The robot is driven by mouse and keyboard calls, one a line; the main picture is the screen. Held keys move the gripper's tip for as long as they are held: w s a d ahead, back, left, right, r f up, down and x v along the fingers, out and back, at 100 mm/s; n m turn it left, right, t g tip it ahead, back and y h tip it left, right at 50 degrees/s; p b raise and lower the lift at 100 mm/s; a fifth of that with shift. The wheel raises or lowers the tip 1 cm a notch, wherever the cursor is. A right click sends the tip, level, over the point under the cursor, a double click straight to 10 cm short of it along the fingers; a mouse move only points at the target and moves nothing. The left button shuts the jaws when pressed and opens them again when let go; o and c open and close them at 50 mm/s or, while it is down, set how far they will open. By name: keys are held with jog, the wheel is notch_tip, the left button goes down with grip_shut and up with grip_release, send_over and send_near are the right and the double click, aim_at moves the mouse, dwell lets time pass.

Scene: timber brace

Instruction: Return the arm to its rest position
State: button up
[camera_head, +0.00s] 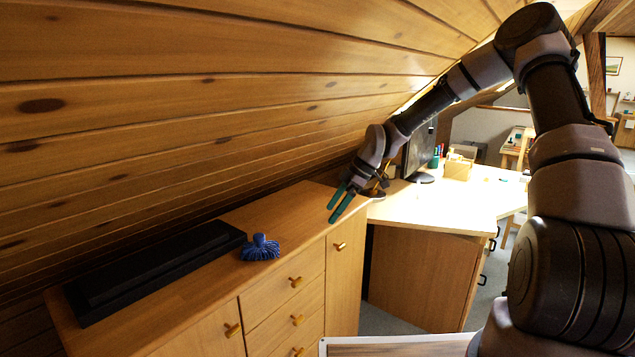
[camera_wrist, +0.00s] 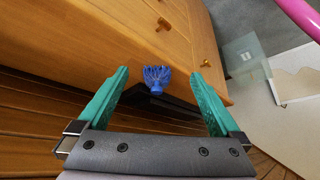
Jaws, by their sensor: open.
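My gripper (camera_head: 342,201) has green fingers and is open and empty. In the head view it hangs over the right end of the wooden cabinet, with my arm reaching in from the right. In the wrist view the gripper (camera_wrist: 160,100) has its fingers spread wide apart. A blue brush (camera_head: 260,247) lies on the cabinet top, left of my gripper in the head view and apart from it. The brush (camera_wrist: 157,76) shows between the fingers in the wrist view, farther off.
The wooden cabinet (camera_head: 297,225) has drawers with brass knobs. A long black object (camera_head: 160,262) lies on its top. Sloped timber boards (camera_head: 200,110) rise close behind. A desk (camera_head: 440,205) with a monitor and a pen holder stands at the right. Cabinet top between brush and gripper is clear.

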jog(key=s+d+r+m+t+h, duration=0.25)
jog(key=s+d+r+m, duration=0.35)
jog(key=r, duration=0.3)
jog(key=s+d+r+m+t+h, duration=0.1)
jog(key=s+d+r+m+h, duration=0.3)
jog(key=d+r, duration=0.45)
jog(key=s+d+r+m+t+y, duration=0.1)
jog(key=s+d+r+m+t, duration=0.1)
jog(key=s+r+m, duration=0.4)
jog(key=s+d+r+m+t+y, duration=0.1)
jog(key=s+d+r+m+t, duration=0.1)
jog(key=s+r+m, duration=0.4)
jog(key=s+d, duration=0.1)
jog(key=s, duration=0.4)
jog(key=shift+d, duration=0.2)
